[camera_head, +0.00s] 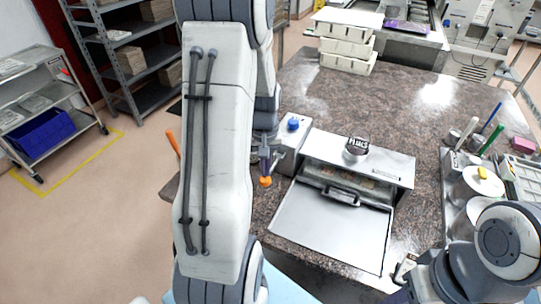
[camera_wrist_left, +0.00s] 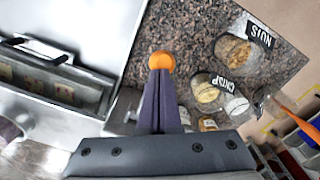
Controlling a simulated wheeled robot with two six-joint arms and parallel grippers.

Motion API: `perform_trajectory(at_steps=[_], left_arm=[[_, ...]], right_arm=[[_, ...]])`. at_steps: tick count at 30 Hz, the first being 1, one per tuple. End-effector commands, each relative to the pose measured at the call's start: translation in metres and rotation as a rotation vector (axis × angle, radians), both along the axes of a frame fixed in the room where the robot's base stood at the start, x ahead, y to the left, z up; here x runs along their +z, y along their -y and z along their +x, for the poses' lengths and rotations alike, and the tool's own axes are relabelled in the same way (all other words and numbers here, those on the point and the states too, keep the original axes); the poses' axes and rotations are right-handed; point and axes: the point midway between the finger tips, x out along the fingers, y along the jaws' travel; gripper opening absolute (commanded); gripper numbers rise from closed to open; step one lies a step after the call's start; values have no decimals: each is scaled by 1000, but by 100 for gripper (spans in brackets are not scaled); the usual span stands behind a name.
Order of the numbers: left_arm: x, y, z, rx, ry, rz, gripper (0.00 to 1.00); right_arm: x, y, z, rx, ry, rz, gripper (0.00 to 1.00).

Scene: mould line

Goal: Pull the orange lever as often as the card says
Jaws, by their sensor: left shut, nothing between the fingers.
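The orange ball knob of the lever (camera_head: 266,181) shows just below my left gripper (camera_head: 265,160), beside a grey box with a blue button. My left gripper is shut with nothing between its fingers. In the left wrist view its dark fingers (camera_wrist_left: 160,100) are together and the orange knob (camera_wrist_left: 161,62) shows right at their tips; I cannot tell whether they touch. The lever's shaft is hidden. I cannot make out a card with a number. My right arm is at the lower right; its fingers are not seen.
A metal machine (camera_head: 357,165) with a flat plate (camera_head: 330,228) stands right of the lever. In the left wrist view, labelled jars (camera_wrist_left: 233,50) stand near the counter edge. Stacked white trays (camera_head: 346,45) are at the back; steel pots (camera_head: 478,185) are at the right.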

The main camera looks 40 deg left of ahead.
Motion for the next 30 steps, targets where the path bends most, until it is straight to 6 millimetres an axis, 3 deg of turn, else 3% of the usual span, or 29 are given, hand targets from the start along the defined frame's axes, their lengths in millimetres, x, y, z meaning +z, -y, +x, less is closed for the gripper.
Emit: perform_trajectory(at_steps=[30], left_arm=[[97, 0, 0, 0, 0, 0, 0]], right_arm=[[87, 0, 0, 6, 1, 0, 47]])
